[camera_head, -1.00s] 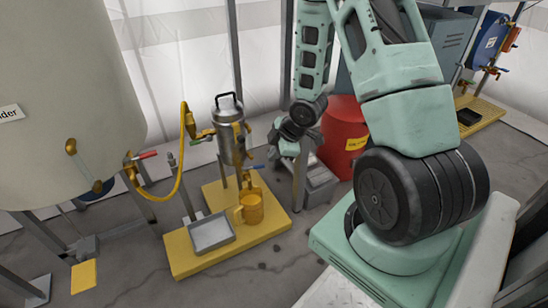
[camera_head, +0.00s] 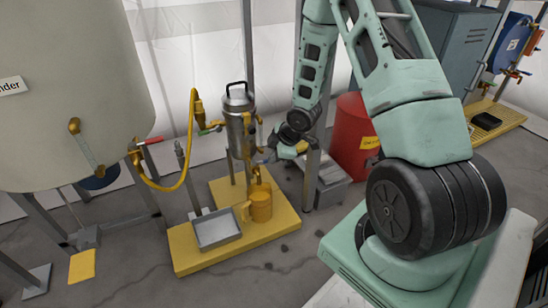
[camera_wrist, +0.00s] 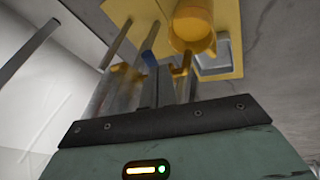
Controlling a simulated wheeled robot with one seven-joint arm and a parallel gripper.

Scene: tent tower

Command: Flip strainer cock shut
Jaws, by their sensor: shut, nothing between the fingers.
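The strainer (camera_head: 238,118) is an upright silver canister with a black top handle and brass fittings, standing over a yellow base plate. Low on its right side is a cock with a blue lever (camera_head: 264,157); blue also shows near the fingers in the wrist view (camera_wrist: 150,60). My gripper (camera_head: 275,153) is shut and empty, at the cock's right side and level with the lever. Contact with the lever cannot be told. In the wrist view the dark fingers (camera_wrist: 165,88) point toward the brass outlet (camera_wrist: 185,62). The cock body is partly hidden.
A yellow mug (camera_head: 261,204) stands below the outlet, beside a grey tray (camera_head: 216,230) on the yellow base plate (camera_head: 190,262). A yellow hose (camera_head: 188,160) runs to the big tank (camera_head: 75,90). A grey post and a red drum (camera_head: 352,135) stand to the right.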

